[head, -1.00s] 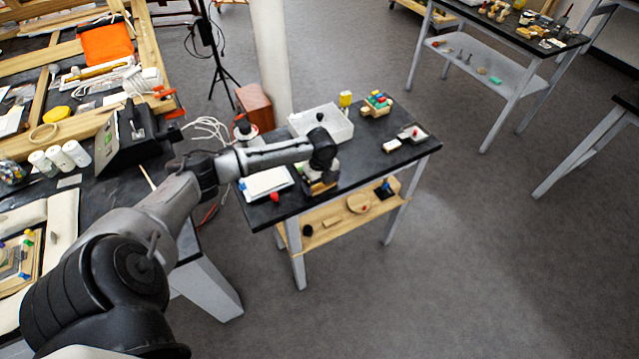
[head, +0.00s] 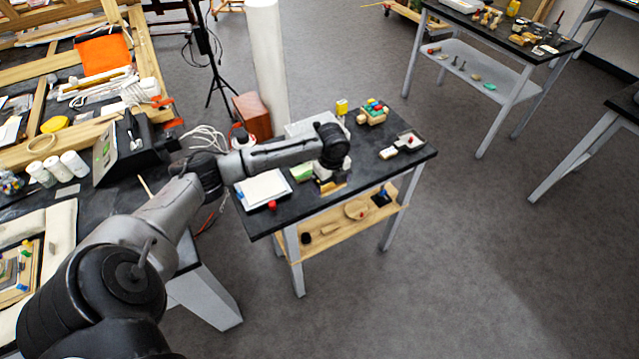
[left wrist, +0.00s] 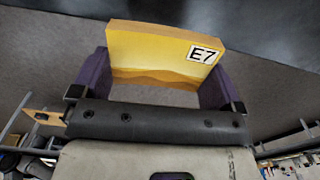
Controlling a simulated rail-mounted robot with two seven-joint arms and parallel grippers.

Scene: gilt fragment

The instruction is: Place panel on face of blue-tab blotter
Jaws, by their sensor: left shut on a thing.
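My left gripper (head: 331,181) is over the front of the small dark table, right of a white flat pad. It is shut on the panel, a yellow, gold-toned board (left wrist: 150,55) with a white "E7" label, gripped at its sides between purple fingers in the left wrist view. In the head view the panel is a small tan strip, mostly hidden by my wrist. The white pad (head: 264,187), which looks like a blotter, lies at the table's left end with a trace of blue at its left edge; its tab is too small to make out. My right gripper is not in view.
A red knob (head: 272,205) is at the pad's front edge, and a green block (head: 301,172) sits right of the pad. A white bin (head: 308,126) stands behind my wrist. A block toy (head: 373,113) and a small tray (head: 410,141) are on the table's right part.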

